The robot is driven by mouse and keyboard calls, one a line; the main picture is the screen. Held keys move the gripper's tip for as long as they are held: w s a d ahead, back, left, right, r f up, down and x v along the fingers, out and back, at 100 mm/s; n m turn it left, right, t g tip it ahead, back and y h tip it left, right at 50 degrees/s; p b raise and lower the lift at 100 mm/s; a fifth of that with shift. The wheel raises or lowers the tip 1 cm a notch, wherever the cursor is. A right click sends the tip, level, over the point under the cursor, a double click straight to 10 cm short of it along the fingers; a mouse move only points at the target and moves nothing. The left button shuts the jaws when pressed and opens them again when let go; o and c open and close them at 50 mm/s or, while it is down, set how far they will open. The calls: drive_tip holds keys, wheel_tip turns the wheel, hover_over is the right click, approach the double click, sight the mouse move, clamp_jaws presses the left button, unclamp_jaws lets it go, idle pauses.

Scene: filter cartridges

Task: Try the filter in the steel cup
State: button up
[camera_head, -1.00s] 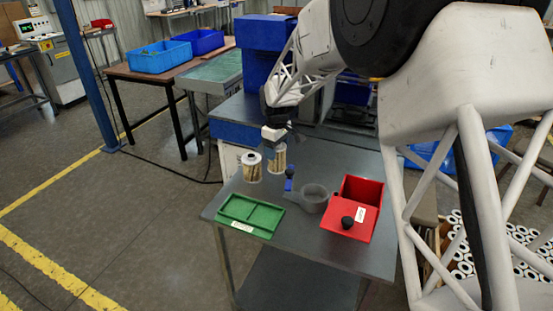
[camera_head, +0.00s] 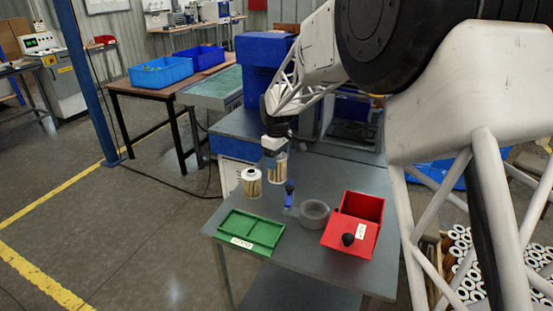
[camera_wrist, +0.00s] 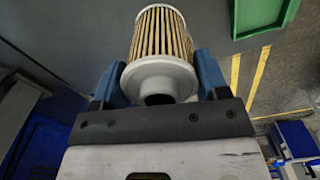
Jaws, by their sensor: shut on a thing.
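My gripper (camera_head: 275,153) is shut on a filter cartridge (camera_head: 279,169) with a pale pleated body and a light end cap. In the wrist view the held filter (camera_wrist: 163,38) sits between the two blue fingers, its round end cap and short dark-mouthed neck towards me. I cannot tell whether its far end touches the table. A second, similar filter (camera_head: 251,183) stands upright on the table just left of it. The grey steel cup (camera_head: 314,214) stands on the table to the right and nearer the front, apart from the held filter. The cup's inside is hard to make out.
A green tray (camera_head: 273,248) with a label lies at the table's front left. A red box (camera_head: 366,242) with a black knob stands right of the cup. A small blue upright piece (camera_head: 289,196) stands between held filter and cup. Bare grey table (camera_head: 300,262) shows in front.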

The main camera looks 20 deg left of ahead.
drive_tip(key=s+d, duration=0.4)
drive_tip(key=d, duration=1.1)
drive_tip(key=shift+f, duration=0.2)
drive_tip(key=shift+s+d+f, duration=0.1)
drive_tip(key=shift+f, duration=0.05)
drive_tip(key=shift+f, duration=1.65)
drive_tip(key=shift+f, duration=0.5)
idle(1.2)
drive_tip(key=o, duration=1)
drive_tip(key=shift+o, duration=0.4)
drive_tip(key=shift+r, duration=0.4)
